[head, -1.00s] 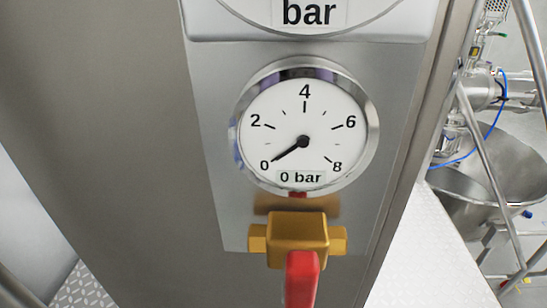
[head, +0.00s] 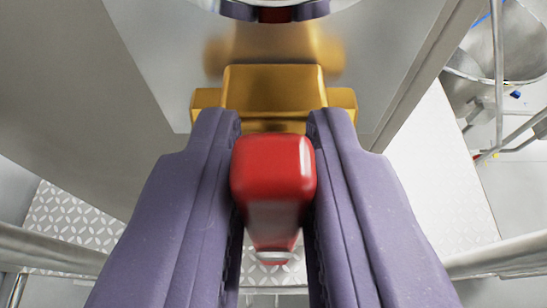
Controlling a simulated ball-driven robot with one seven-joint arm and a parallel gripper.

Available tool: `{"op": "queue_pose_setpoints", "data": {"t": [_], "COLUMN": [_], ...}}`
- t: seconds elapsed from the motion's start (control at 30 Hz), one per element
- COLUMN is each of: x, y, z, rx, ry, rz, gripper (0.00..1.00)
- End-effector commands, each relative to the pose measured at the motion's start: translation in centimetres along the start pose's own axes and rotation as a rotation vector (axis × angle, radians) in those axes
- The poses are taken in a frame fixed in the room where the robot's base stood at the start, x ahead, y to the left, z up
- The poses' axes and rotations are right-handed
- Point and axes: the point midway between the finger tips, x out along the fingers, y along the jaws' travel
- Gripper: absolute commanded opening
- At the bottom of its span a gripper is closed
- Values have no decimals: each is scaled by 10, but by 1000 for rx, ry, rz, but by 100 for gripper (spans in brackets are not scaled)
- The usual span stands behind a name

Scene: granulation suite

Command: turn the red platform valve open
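The red valve handle (head: 273,170) sits between the two purple fingers of my gripper (head: 274,130) in the head view. The fingers lie close against its left and right sides, with no clear gap at its broad top, so my gripper looks shut on it. The handle points toward me and down, away from the brass valve body (head: 272,90), which is on the steel panel behind it. The fingertips reach close to the front of the valve body and hide part of its lower edge.
Steel rails (head: 500,260) run at the lower right and lower left (head: 50,250). A steel bowl (head: 510,45) stands at the upper right, beyond light tread-plate flooring.

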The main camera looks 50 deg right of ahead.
Motion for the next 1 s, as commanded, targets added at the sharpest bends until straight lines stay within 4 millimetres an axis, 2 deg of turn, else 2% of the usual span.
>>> {"op": "queue_pose_setpoints", "data": {"t": [0.47,1.0], "x": [-1,1], "y": [-4,-18], "z": [0,4], "rx": [-71,-496], "ry": [1,2], "rz": [27,203], "gripper": [0,0]}}
